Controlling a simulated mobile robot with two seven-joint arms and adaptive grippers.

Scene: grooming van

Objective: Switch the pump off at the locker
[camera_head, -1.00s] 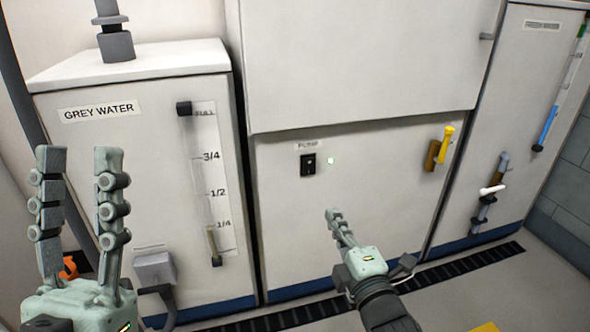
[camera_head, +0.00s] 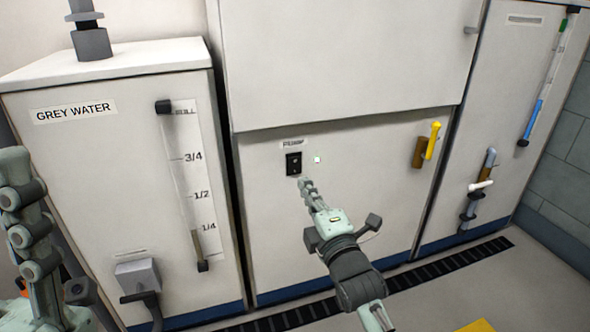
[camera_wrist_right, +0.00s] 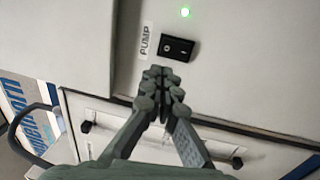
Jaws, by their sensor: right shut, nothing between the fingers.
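The black pump switch (camera_head: 293,164) sits on the white locker front (camera_head: 370,190) under a small PUMP label (camera_head: 292,144). In the right wrist view the switch (camera_wrist_right: 177,49) is close up, with the label (camera_wrist_right: 146,40) beside it. A small indicator light (camera_head: 317,160) is right of the switch; it glows green in the wrist view (camera_wrist_right: 185,12). My right gripper (camera_head: 304,182) is shut and empty, its fingertips just below the switch; I cannot tell whether they touch it.
The grey water tank (camera_head: 90,170) with its level gauge stands left of the locker. A yellow handle (camera_head: 433,141) is on the locker's right side. A dark floor grate (camera_head: 450,268) runs along the front.

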